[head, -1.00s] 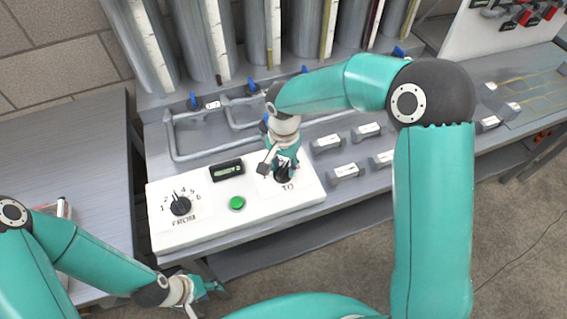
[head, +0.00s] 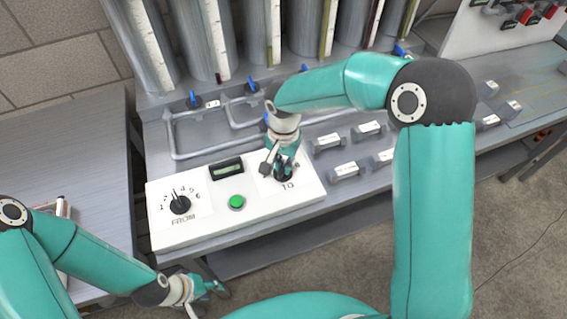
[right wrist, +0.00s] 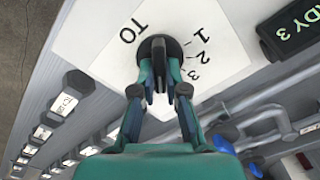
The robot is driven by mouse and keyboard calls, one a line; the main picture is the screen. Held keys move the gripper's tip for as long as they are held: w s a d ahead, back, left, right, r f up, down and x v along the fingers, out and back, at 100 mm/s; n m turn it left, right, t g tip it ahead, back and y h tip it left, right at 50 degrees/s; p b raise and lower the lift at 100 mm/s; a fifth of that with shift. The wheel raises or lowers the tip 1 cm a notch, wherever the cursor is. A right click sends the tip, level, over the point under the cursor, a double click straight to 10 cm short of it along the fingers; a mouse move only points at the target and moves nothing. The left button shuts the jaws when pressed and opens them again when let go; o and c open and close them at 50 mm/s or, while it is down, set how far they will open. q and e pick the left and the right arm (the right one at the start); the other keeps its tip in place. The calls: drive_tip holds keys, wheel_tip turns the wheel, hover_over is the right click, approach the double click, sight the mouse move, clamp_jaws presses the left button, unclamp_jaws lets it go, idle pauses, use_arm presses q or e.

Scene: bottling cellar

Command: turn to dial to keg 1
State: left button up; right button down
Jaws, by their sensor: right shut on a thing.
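The TO dial (head: 283,172) is a black knob at the right of a white control panel (head: 242,239). My right gripper (head: 279,168) reaches down on it from above and is shut on it. In the right wrist view the dial (right wrist: 160,46) sits between the fingertips (right wrist: 160,82). The numbers 1, 2 and 3 show beside it; the other numbers are hidden. I cannot tell which number it points to. My left gripper (head: 210,286) is low at the panel's front, away from the dials, and its jaws are unclear.
The FROM dial (head: 180,205), a green button (head: 236,202) and a small display (head: 227,169) are on the same panel. In the right wrist view the display (right wrist: 290,28) partly reads "DY 3". Pipes with blue valves (head: 193,99) run behind. Labelled blocks (head: 345,171) stand to the right.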

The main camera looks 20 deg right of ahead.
drive_tip(key=n+b, duration=0.1)
drive_tip(key=n, duration=0.1)
drive_tip(key=shift+w+n, duration=0.1)
drive_tip(key=shift+n, duration=0.3)
drive_tip(key=n, duration=0.2)
drive_tip(key=shift+a+n+b, duration=0.1)
drive_tip(key=shift+n+b, duration=0.2)
drive_tip(key=n, duration=0.2)
drive_tip(key=shift+n, duration=0.4)
drive_tip(key=n, duration=0.3)
drive_tip(key=shift+a+r+n, duration=0.1)
drive_tip(key=shift+a+n, duration=0.05)
drive_tip(key=shift+n, duration=0.15)
drive_tip(key=n, duration=0.5)
drive_tip(key=shift+a, duration=0.15)
drive_tip(key=n, duration=0.6)
drive_tip(key=shift+p, duration=0.35)
drive_tip(key=shift+n, duration=0.3)
drive_tip(key=c, duration=1.2)
unclamp_jaws()
drive_tip(key=shift+s, duration=0.2)
